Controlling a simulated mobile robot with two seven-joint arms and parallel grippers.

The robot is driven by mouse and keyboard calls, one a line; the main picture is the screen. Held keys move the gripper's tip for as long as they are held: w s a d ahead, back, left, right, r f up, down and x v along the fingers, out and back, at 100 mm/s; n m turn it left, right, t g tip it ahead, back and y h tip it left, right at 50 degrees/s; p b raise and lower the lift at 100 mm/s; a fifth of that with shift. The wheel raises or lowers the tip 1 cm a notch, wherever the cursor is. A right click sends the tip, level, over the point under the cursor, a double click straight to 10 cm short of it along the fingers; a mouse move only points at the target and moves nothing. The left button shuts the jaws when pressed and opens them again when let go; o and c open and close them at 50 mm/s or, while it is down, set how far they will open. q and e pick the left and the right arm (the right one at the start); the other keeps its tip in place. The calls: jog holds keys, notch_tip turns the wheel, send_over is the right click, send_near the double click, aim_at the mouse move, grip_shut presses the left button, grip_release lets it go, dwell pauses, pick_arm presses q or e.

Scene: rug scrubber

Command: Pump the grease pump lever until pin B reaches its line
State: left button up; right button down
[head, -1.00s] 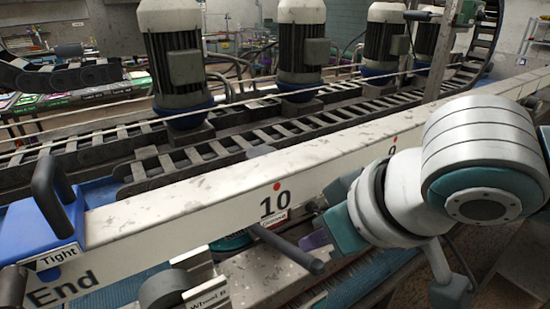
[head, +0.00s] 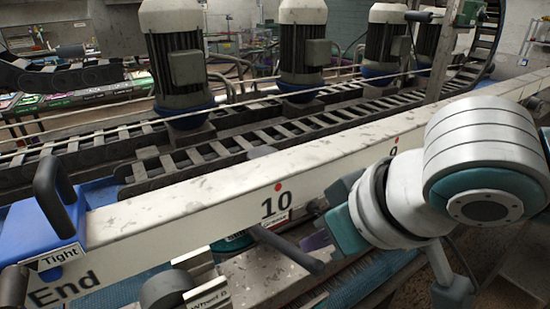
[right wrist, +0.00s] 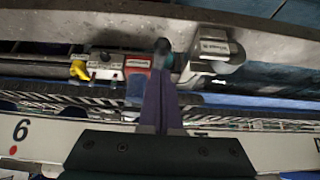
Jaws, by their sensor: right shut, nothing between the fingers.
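A dark grey rod (head: 285,248), apparently the pump lever, sticks out below the pale beam under the number 10 in the head view. My right gripper (head: 316,240) is just beyond it and partly hidden by my arm. In the right wrist view its purple fingers (right wrist: 160,98) are shut with nothing between them. A dark rounded rod end (right wrist: 162,47), perhaps the lever's, shows at the fingertips; I cannot tell whether they touch. A red block (right wrist: 137,66) sits left of the fingertips. Pin B and its line cannot be made out. My left gripper is not in view.
The long pale beam (head: 190,205) crosses in front of the motors and chain track. A blue bracket with a black handle (head: 50,185) sits at its left end. A grey wheel (head: 165,290) stands below the beam. A yellow part (right wrist: 79,70) is left in the wrist view.

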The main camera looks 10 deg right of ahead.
aim_at(312, 259)
jog(key=shift+f, duration=0.15)
jog(key=shift+f+b, duration=1.1)
jog(key=shift+f, duration=0.45)
jog(key=shift+f+b, duration=1.45)
jog(key=shift+f, duration=0.8)
notch_tip(312, 259, up, 10)
jog(key=p, duration=1.1)
jog(key=shift+r+p, duration=0.25)
jog(key=shift+p, duration=0.05)
jog(key=shift+f, duration=0.15)
